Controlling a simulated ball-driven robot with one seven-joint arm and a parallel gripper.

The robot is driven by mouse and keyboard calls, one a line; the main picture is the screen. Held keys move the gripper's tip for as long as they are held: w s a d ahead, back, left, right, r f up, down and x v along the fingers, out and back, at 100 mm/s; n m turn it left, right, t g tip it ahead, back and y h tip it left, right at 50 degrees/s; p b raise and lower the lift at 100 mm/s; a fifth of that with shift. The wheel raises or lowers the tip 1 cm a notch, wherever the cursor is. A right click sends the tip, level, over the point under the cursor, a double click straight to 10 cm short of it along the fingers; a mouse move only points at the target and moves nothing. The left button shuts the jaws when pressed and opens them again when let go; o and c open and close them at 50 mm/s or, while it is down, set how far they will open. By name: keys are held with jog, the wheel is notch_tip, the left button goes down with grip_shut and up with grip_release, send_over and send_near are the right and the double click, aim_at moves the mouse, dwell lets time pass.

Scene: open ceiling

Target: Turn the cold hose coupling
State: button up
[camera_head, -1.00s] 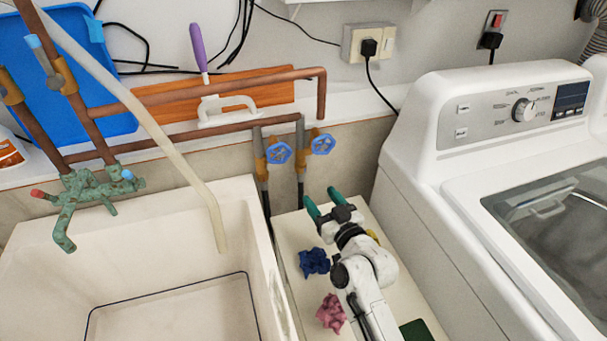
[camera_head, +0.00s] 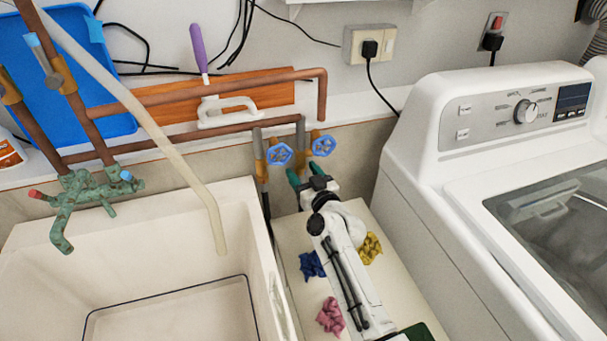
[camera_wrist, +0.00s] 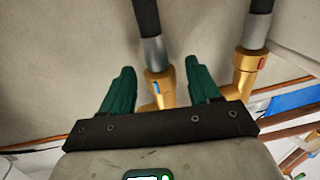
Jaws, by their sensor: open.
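In the wrist view, the cold hose coupling (camera_wrist: 152,51) is a grey metal collar between a black hose and a brass fitting with a blue mark (camera_wrist: 158,88). My gripper (camera_wrist: 160,67) is open, its two green fingers on either side of this fitting, with gaps showing. A second grey coupling (camera_wrist: 257,32), on a brass fitting with a red mark (camera_wrist: 244,72), stands to the right, outside the fingers. In the head view my gripper (camera_head: 305,174) is low by the wall under the right blue valve wheel (camera_head: 323,146); my arm partly hides that coupling.
The left blue valve wheel (camera_head: 279,153) is close beside. The white sink (camera_head: 220,215) stands left and the washing machine (camera_head: 430,190) right. Blue, pink and yellow crumpled cloths (camera_head: 370,248) lie on the ledge under my arm. Copper pipes (camera_head: 200,137) run above.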

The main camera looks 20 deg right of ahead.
jog(key=c, duration=1)
jog(key=shift+w+r+h+p, duration=0.1)
jog(key=shift+r+h+p, duration=0.25)
jog(key=shift+p, duration=0.5)
jog(key=shift+c, duration=0.2)
jog(key=shift+m+h+p, duration=0.45)
jog(key=shift+m+p, duration=0.05)
jog(key=shift+p, duration=0.75)
jog(key=shift+a+m+h+p, duration=0.1)
jog(key=shift+m+h+p, duration=0.3)
jog(key=shift+h+p, duration=0.5)
jog(key=shift+m+p, duration=0.3)
jog(key=shift+p, duration=0.45)
jog(key=shift+a+m+h+p, duration=0.1)
jog(key=shift+m+h+p, duration=0.4)
jog(key=shift+h+p, duration=0.35)
jog(key=shift+f+m+h, duration=0.3)
jog(key=shift+m+h, duration=0.4)
jog(key=shift+h, duration=0.55)
